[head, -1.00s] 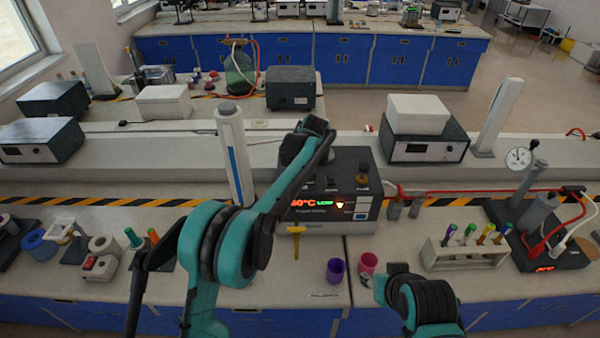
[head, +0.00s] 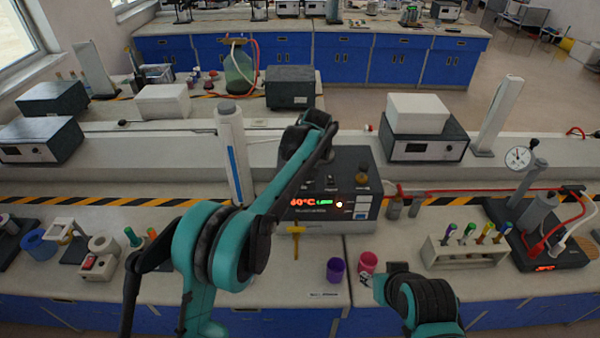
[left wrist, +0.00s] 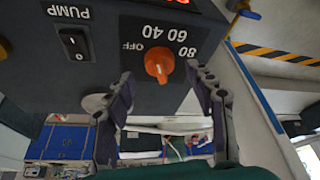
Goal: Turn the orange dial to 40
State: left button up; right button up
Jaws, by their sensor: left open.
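The orange dial (left wrist: 158,62) is on the dark panel of a box in the left wrist view, ringed by the labels OFF, 40, 60 and 80. A pale mark shows on its lower part in the picture; I cannot tell which label it points at. My left gripper (left wrist: 160,88) is open, its two dark fingers on either side of the dial. The right finger is close to the dial; contact is unclear. In the head view, the heater box (head: 345,195) has a red temperature readout, and my left arm hides the dial and gripper.
A switch (left wrist: 73,42) labelled PUMP is beside the dial on the panel. In the head view, a purple cup (head: 335,270) and a pink cup (head: 367,264) stand in front of the box. A tube rack (head: 465,252) stands to the right. A yellow T-shaped piece (head: 296,243) is near the box's front.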

pick_arm(q)
jog(key=v, duration=0.9)
jog(key=shift+s+r, duration=0.2)
jog(key=shift+r, duration=0.05)
jog(key=s+a+m+t+h+b, duration=0.15)
jog(key=s+a+b, duration=0.25)
jog(key=s+a, duration=1.05)
jog(key=s+a+f+m+t+b, duration=0.1)
jog(key=s+a+f+b, duration=0.1)
jog(key=s+f, duration=0.5)
jog(key=s+a+f+m+b, duration=0.2)
jog(key=s+f, duration=0.6)
jog(key=s, duration=0.5)
jog(key=shift+s+a+t, duration=0.2)
jog(key=shift+a+t, duration=0.15)
jog(key=shift+a, duration=0.35)
